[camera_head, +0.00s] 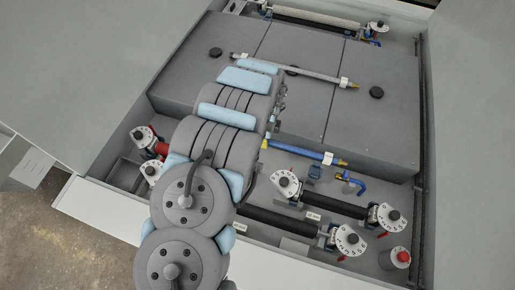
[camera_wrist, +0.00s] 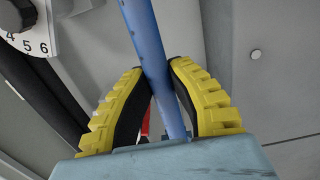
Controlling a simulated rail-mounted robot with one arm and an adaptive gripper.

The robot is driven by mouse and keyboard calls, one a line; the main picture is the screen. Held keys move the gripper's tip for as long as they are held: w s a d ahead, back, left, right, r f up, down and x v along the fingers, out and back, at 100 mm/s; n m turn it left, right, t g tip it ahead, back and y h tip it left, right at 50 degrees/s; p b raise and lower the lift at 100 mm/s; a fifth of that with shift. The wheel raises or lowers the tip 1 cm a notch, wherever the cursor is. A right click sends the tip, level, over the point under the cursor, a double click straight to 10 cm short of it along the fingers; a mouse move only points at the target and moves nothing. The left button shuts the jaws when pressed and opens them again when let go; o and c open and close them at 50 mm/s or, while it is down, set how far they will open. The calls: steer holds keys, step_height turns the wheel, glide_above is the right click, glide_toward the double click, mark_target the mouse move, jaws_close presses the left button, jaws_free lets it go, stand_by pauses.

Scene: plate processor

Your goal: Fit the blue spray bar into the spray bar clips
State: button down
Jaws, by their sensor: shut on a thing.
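The blue spray bar (camera_head: 305,153) shows in the head view right of my arm, with yellow fittings near its ends and a white tag at its right end. Its left part is hidden behind my arm. In the wrist view my gripper (camera_wrist: 160,68) has yellow, black-padded fingers shut on the blue spray bar (camera_wrist: 144,32), which runs up between them. In the head view my arm hides the gripper. I cannot make out the spray bar clips for certain.
Below the blue bar are a small blue bent fitting (camera_head: 350,182), black rollers (camera_head: 335,203) and white numbered dials (camera_head: 285,183). A red-capped container (camera_head: 397,258) stands at the lower right corner.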

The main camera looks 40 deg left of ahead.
step_height(320, 180, down, 7)
steer(key=s+a+p, duration=0.1)
steer(key=s, duration=0.1)
steer(key=shift+s+a+r, duration=0.2)
steer(key=shift+s, duration=0.05)
stand_by(0.3)
steer(key=shift+f, duration=0.35)
steer(key=c, duration=1.1)
jaws_free()
steer(key=shift+r, duration=0.1)
steer(key=shift+r+p, duration=0.5)
steer(key=shift+r, duration=5.8)
